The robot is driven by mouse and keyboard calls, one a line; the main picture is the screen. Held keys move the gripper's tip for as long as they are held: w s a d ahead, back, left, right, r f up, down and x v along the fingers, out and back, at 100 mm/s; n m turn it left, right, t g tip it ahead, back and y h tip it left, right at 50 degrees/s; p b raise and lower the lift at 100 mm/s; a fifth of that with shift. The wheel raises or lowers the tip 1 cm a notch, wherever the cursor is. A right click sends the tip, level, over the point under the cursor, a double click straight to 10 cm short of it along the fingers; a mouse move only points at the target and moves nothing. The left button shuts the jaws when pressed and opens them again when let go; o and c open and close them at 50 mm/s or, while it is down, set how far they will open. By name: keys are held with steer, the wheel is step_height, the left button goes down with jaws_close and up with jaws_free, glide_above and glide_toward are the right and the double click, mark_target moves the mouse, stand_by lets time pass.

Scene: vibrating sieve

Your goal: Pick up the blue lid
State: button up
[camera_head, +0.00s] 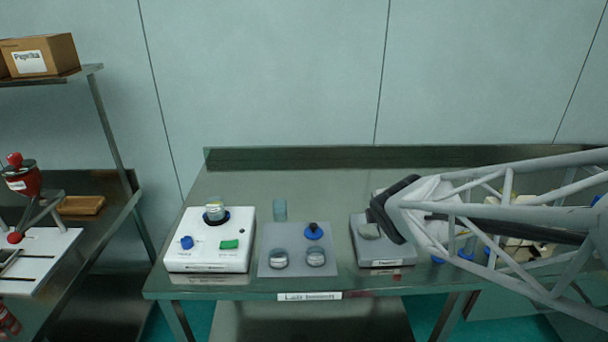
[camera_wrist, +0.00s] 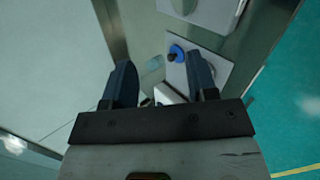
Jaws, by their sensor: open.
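The blue lid (camera_head: 314,234) is a small blue disc with a black knob, lying on the grey mat (camera_head: 268,238) at the back right of the mat. In the wrist view the blue lid (camera_wrist: 177,54) shows beyond the fingers, between them and nearer the right one. My gripper (camera_head: 385,212) is to the right of the lid and above the table, apart from it. In the wrist view my gripper (camera_wrist: 163,80) is open, with nothing held between its fingers.
A white machine (camera_head: 180,255) with a blue knob and green button stands left of the mat. Two glass-like round containers (camera_head: 279,258) sit at the mat's front. A clear cylinder (camera_head: 280,209) stands behind it. A grey scale (camera_head: 382,253) is at right, partly behind my arm.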

steer(key=w+a+f+n+t+y, duration=0.2)
steer(key=w+a+f+n+y, duration=0.4)
steer(key=n, duration=0.5)
steer(key=n+y, duration=0.2)
steer(key=n, duration=0.8)
glide_toward(318, 232)
steer(key=shift+w+a+r, duration=0.7)
steer(key=shift+w+r, duration=0.15)
steer(key=shift+r, duration=0.1)
steer(key=shift+x, duration=1.3)
steer(key=shift+x, duration=2.6)
steer(key=shift+d+f, duration=0.1)
steer(key=shift+f, duration=0.05)
steer(key=c, duration=0.6)
